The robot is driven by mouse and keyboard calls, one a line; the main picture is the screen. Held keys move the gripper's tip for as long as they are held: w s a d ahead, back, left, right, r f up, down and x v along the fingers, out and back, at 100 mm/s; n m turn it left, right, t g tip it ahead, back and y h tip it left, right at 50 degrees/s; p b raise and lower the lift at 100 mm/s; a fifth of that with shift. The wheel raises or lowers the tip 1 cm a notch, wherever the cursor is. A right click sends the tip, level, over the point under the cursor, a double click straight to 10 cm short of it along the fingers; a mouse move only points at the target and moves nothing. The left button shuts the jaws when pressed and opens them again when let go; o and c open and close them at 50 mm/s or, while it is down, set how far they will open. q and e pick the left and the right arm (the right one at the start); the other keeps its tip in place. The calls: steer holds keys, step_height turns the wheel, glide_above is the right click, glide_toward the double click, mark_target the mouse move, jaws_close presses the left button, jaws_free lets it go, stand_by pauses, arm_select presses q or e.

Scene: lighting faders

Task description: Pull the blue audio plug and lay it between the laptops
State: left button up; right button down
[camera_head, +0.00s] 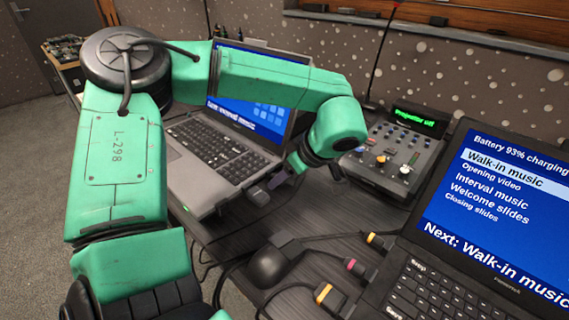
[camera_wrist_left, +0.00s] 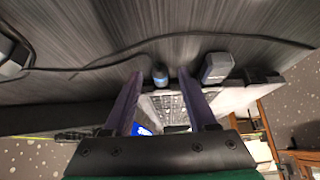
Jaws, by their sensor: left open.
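The left laptop (camera_head: 215,150) stands open at the middle left, its screen partly covered by my arm. The right laptop (camera_head: 480,240) stands open at the right with a blue menu on its screen. My left gripper (camera_head: 276,183) is at the left laptop's right edge, its fingers partly hidden in the head view. In the left wrist view the open fingers (camera_wrist_left: 160,77) stand on both sides of a small blue plug (camera_wrist_left: 160,74) at the laptop's side edge. I cannot tell whether they touch it. A larger grey plug (camera_wrist_left: 217,68) sits just right of the fingers.
A fader console (camera_head: 395,160) stands behind the gap between the laptops. A black rounded device (camera_head: 268,266) and plugs with orange (camera_head: 376,240), pink (camera_head: 359,268) and yellow (camera_head: 328,295) bands lie in front. Dark table (camera_head: 330,215) shows between the laptops, with cables crossing.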

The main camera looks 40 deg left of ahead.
arm_select(q)
jaws_close()
steer(key=shift+d, duration=0.1)
steer(key=shift+d+b, duration=0.5)
steer(key=shift+d, duration=0.55)
steer(key=shift+d+b, duration=0.35)
steer(key=shift+d, duration=0.85)
